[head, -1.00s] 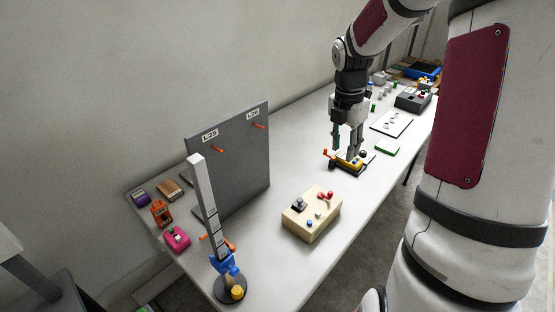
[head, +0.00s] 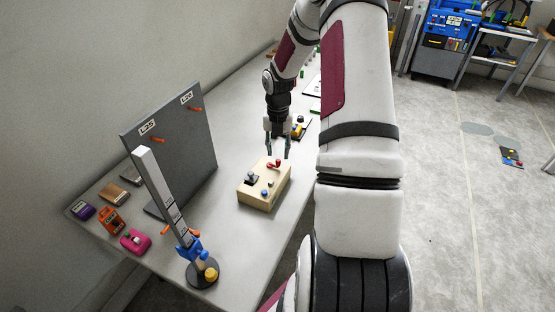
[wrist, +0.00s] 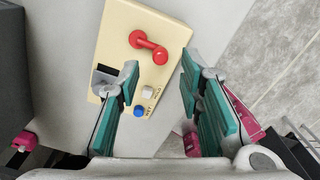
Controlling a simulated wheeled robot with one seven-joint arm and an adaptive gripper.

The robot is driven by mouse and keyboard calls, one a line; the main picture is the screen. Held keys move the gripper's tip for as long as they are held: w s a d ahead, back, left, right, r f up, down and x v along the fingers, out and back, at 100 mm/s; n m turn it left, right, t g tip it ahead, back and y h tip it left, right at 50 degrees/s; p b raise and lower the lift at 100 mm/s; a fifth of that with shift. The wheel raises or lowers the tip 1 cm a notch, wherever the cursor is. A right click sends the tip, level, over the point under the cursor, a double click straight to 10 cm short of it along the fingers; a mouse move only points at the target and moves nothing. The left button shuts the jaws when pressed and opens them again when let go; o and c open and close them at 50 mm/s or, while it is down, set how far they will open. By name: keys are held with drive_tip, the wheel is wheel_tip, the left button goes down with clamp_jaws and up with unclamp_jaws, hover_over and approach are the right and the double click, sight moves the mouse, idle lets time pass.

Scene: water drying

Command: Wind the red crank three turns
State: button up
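The red crank (head: 274,164) sits on top of a cream box (head: 262,198) on the grey table. In the wrist view the crank (wrist: 150,46) shows a round hub at upper left and a knob at lower right. My gripper (head: 278,154) is above the box, pointing down, with its teal fingers apart. In the wrist view my open gripper (wrist: 160,66) has nothing between its fingers, and the crank lies just ahead of the fingertips. I see no contact with the crank.
The box top also has a white button (wrist: 148,91), a blue button (wrist: 139,111) and a dark slotted part (wrist: 104,80). A grey upright panel (head: 178,150) and a tilted post (head: 160,190) stand to the left. A yellow-and-black device (head: 297,130) is behind my gripper.

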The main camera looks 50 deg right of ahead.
sight(278, 160)
drive_tip(key=shift+f, duration=2.4)
clamp_jaws()
